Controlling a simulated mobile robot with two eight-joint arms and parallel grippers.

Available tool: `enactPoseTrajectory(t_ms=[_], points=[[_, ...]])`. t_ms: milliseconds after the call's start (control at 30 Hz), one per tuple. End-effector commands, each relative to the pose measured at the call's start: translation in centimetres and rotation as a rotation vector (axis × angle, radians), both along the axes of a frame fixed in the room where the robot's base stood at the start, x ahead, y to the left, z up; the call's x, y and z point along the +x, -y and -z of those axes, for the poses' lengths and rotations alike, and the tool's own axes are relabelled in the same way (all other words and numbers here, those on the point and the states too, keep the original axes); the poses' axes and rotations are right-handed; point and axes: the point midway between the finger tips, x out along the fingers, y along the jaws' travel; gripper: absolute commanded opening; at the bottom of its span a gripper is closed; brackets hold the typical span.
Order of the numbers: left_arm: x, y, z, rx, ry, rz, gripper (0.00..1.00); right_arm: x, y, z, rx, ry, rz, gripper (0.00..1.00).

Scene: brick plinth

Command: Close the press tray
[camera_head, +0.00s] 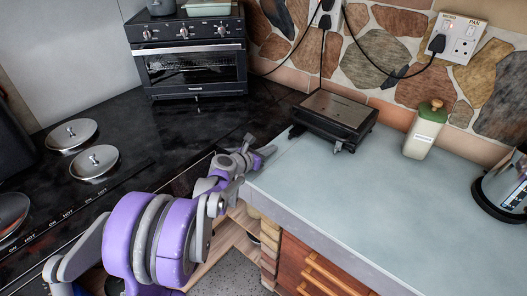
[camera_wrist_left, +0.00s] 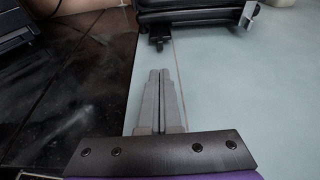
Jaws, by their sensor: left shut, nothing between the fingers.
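A black sandwich press (camera_head: 333,118) with a flat dark lid sits near the back left corner of the pale counter. Its lid looks down. Its lower front edge shows at the top of the left wrist view (camera_wrist_left: 200,14), with a small dark block at its left and a grey piece at its right. I cannot make out a separate tray. My left gripper (camera_head: 267,152) is shut and empty, in front of and left of the press, apart from it. Its closed fingers point toward the press in the wrist view (camera_wrist_left: 160,75). My right gripper is not in view.
A toaster oven (camera_head: 194,69) stands behind on the black hob surface, with round hob lids (camera_head: 94,161) at left. A green-and-cream jar (camera_head: 424,130) and a kettle (camera_head: 505,186) stand to the right. The counter's middle is clear. Cables hang from wall sockets.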

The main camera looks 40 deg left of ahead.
Motion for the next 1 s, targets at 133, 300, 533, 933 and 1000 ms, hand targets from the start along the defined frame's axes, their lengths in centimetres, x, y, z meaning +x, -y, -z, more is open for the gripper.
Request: enactPoseTrajectory(t_ms=[133,300,533,933,1000], points=[[3.1,0.3,0.9,0.000,0.000,0.003,0.00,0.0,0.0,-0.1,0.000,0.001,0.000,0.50],[5.7,0.5,1.0,0.001,0.000,0.003,0.00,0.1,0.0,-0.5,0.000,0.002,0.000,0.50],[7.1,0.6,1.0,0.002,0.000,0.002,0.00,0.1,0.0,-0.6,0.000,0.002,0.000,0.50],[7.8,0.7,1.0,0.001,0.000,0.003,0.00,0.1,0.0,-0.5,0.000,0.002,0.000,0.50],[9.0,0.8,1.1,0.001,0.000,0.003,0.00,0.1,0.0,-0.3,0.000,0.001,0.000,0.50]])
